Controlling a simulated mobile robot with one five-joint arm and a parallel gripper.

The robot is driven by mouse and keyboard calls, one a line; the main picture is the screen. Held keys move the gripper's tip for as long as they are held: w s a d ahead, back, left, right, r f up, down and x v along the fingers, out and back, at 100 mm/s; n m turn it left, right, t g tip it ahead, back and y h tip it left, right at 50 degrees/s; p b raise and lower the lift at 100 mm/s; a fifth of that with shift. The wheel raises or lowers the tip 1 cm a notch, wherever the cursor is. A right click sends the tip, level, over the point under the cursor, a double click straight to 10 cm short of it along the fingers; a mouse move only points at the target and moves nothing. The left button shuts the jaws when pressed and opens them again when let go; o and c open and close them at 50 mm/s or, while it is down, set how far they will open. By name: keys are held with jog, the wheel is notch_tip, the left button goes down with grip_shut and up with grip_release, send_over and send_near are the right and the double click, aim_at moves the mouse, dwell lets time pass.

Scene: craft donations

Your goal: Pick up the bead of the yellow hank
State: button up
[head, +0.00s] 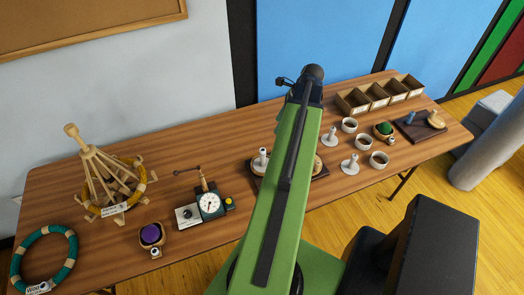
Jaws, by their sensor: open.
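The yellow hank (143,190) is a gold-yellow ring with pale bands. It hangs around the lower arms of a wooden swift (100,168) at the left of the table. A white tag (114,209) shows at the hank's front edge. The bead is too small to make out clearly near the tag. My green arm stretches up through the middle of the head view, well to the right of the hank. My gripper cannot be made out; the arm's end is dark and partly hidden behind the link.
A teal hank (70,247) lies front left. A purple ball in a wooden bowl (152,234) and a dial gauge device (208,205) stand right of the swift. Cups (379,160), wooden boxes (353,103) and a dark board (418,130) fill the right.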

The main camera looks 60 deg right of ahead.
jog(key=b, duration=1.1)
send_near(260, 150)
notch_tip(260, 150, down, 3)
jog(key=shift+w, duration=0.65)
jog(key=b+x, duration=0.5)
jog(key=shift+f, duration=0.3)
jog(key=shift+r, duration=0.2)
grip_shut()
